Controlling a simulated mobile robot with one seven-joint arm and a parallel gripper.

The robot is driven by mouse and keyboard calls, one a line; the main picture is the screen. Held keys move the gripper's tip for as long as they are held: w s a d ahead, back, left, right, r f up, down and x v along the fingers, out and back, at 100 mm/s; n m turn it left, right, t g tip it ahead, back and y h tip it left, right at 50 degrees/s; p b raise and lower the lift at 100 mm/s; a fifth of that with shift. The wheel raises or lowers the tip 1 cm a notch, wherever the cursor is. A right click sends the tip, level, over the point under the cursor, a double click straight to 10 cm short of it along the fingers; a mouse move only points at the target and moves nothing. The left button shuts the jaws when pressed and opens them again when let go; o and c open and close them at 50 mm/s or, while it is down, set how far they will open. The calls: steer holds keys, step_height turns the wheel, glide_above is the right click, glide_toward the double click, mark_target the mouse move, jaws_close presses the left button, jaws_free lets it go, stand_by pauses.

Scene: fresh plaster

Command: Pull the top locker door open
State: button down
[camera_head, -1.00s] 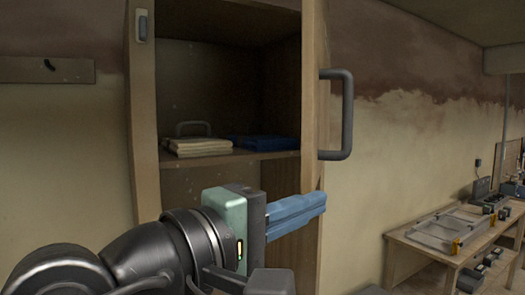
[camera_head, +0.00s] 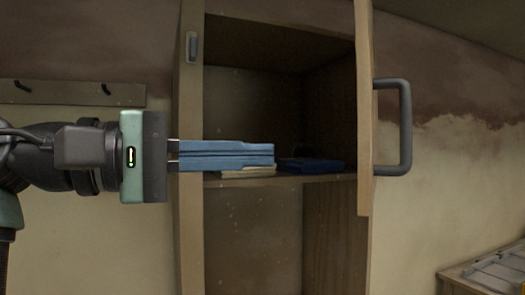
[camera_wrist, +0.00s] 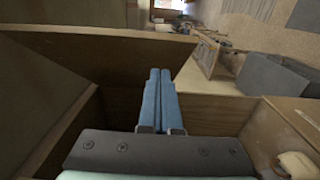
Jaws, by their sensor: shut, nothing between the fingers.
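The top locker door (camera_head: 364,120) stands swung open at the right of the cabinet, seen nearly edge-on. Its grey bar handle (camera_head: 405,125) sticks out to the right. The top compartment (camera_head: 240,115) is open to view. My gripper (camera_head: 272,155) points right across the left post and the compartment opening, its blue fingers shut together and empty. In the head view the fingertips appear left of the door, apart from it and from the handle. The fingers also show shut in the wrist view (camera_wrist: 160,72), beside wooden panels. Their exact depth relative to the opening is unclear.
A pale folded cloth (camera_head: 257,172), partly behind the fingers, and a dark blue cloth (camera_head: 312,166) lie on the shelf. A hook rail (camera_head: 75,93) is on the left wall. A workbench (camera_head: 490,270) stands low at the right.

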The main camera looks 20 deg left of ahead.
mark_target(362, 155)
steer(key=p+x, duration=0.1)
steer(key=x, duration=0.2)
steer(key=s+p+x, duration=0.1)
steer(key=x, duration=0.2)
steer(key=d+p+x, duration=0.1)
steer(key=p+x, duration=0.1)
steer(key=x, duration=0.1)
steer(key=shift+s+r, duration=0.15)
steer(key=shift+s+d, duration=0.2)
steer(key=shift+d, duration=0.6)
